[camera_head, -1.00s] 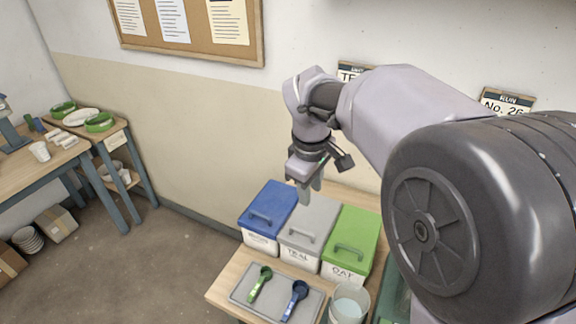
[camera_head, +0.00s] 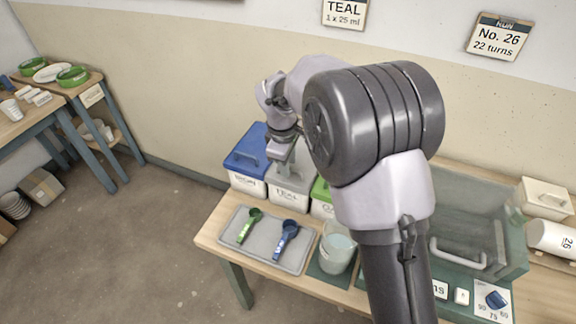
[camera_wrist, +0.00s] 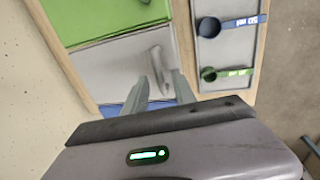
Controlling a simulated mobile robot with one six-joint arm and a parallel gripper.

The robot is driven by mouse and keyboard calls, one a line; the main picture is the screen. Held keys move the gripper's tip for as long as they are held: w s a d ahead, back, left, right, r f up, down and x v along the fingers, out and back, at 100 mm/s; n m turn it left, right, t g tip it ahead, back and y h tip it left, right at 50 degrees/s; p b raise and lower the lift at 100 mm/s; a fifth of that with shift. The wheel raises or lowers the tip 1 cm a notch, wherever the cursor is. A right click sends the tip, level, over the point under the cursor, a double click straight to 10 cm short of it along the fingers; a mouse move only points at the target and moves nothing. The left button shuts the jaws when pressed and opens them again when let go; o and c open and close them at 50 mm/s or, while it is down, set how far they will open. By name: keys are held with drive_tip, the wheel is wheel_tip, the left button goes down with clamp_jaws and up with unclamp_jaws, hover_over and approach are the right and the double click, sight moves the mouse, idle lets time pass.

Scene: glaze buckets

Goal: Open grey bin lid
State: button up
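The grey bin (camera_head: 288,195), labelled TEAL, stands between the blue bin and the green bin on the wooden table. Its grey lid (camera_wrist: 105,68) lies flat and closed, with a raised bar handle (camera_wrist: 160,62). My gripper (camera_head: 284,168) is low over this lid and hides part of it in the head view. In the wrist view my gripper (camera_wrist: 161,77) points at the handle, its two fingers apart with a gap between them. The handle's near end shows at that gap; I cannot tell whether the fingers touch it.
The blue bin (camera_head: 250,155) and green bin (camera_head: 321,196) stand close on either side. A grey tray (camera_head: 266,255) with a green scoop (camera_head: 249,227) and a blue scoop (camera_head: 286,240) lies in front. A bucket (camera_head: 337,248) stands right of the tray.

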clamp_jaws()
idle(1.4)
